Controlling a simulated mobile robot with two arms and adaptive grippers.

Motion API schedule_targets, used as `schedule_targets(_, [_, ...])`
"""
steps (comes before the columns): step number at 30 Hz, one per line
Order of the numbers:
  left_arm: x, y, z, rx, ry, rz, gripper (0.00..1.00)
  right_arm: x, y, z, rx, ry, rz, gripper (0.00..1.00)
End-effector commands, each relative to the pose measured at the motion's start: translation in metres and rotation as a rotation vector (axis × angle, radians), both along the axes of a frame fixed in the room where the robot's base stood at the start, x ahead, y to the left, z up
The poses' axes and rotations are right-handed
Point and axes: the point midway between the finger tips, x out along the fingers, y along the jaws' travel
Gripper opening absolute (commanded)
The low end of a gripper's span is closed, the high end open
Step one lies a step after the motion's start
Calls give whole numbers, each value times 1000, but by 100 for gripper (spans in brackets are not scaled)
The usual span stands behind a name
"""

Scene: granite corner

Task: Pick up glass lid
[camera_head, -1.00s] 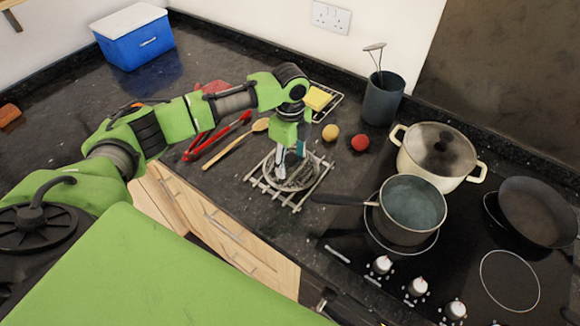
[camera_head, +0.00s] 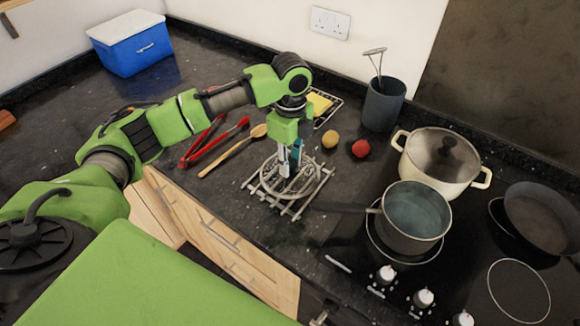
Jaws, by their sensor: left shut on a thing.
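A round clear glass lid (camera_head: 311,184) with a thin rim is at the wooden-slat or wire trivet (camera_head: 292,211) on the dark counter. The trivet's bars show through the glass. My left gripper (camera_head: 290,168) points straight down over the lid's middle and is shut on it, most likely at the knob, which the fingers hide. I cannot tell whether the lid touches the trivet or is slightly raised. My right gripper is not in view.
A grey saucepan (camera_head: 413,218) stands on the hob to the right, its handle pointing at the trivet. A red ball (camera_head: 360,149), a yellow ball (camera_head: 330,139), a utensil holder (camera_head: 383,104), red tongs (camera_head: 207,148) and a wooden spoon (camera_head: 230,153) lie around.

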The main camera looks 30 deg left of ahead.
Motion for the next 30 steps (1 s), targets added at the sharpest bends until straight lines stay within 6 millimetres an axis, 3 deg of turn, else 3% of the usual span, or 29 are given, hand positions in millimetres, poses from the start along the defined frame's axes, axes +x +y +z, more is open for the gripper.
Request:
schedule_targets(6, [-25,-25,48,-1,-14,-5,0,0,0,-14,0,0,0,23])
schedule_targets(18, [-74,-69,77,-3,-13,-3,0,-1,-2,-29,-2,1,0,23])
schedule_targets(30, [-90,-83,88,-2,-11,1,0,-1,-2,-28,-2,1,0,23])
